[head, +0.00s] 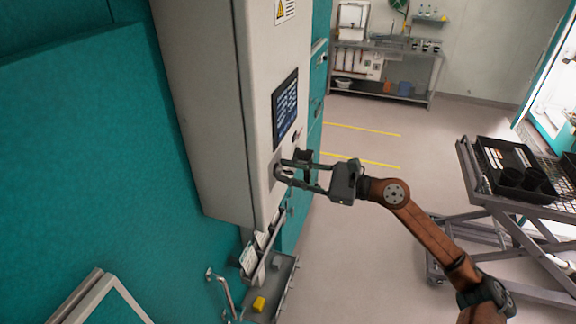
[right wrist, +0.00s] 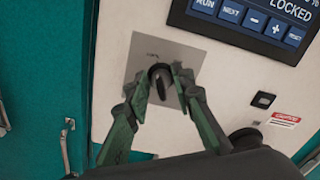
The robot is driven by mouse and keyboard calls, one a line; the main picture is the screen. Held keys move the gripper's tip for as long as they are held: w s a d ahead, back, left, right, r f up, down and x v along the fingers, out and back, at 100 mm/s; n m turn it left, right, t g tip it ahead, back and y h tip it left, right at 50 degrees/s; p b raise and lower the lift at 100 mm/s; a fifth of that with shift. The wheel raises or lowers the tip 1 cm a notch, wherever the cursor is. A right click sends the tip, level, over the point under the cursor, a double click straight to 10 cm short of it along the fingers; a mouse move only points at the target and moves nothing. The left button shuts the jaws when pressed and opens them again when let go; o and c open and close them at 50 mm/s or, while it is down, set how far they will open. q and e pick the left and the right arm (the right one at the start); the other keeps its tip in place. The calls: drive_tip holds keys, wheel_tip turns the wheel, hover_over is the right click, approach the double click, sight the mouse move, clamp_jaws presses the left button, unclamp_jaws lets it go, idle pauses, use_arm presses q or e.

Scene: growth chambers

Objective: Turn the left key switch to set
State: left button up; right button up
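The key switch (right wrist: 160,82) is a dark round knob on a square grey plate (right wrist: 188,53) with a small label above it, in the right wrist view. The plate is on the pale control cabinet, below its screen. My right gripper (right wrist: 160,76) has one finger on each side of the knob, close to it. A narrow gap seems to show on the left; firm contact cannot be made out. In the head view my right gripper (head: 280,171) reaches the cabinet face from the right, and its fingers hide most of the switch. My left gripper is not in view.
The cabinet's screen (right wrist: 250,20) reads LOCKED above a row of buttons. A small black socket (right wrist: 263,100) and a red-and-white label (right wrist: 285,119) are to the right. Card holders (head: 262,246) hang below the cabinet. A trolley (head: 490,190) stands right; the floor between is clear.

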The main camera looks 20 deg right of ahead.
drive_tip(key=shift+w+a, duration=0.1)
drive_tip(key=shift+a, duration=0.05)
drive_tip(key=shift+c, duration=0.5)
clamp_jaws()
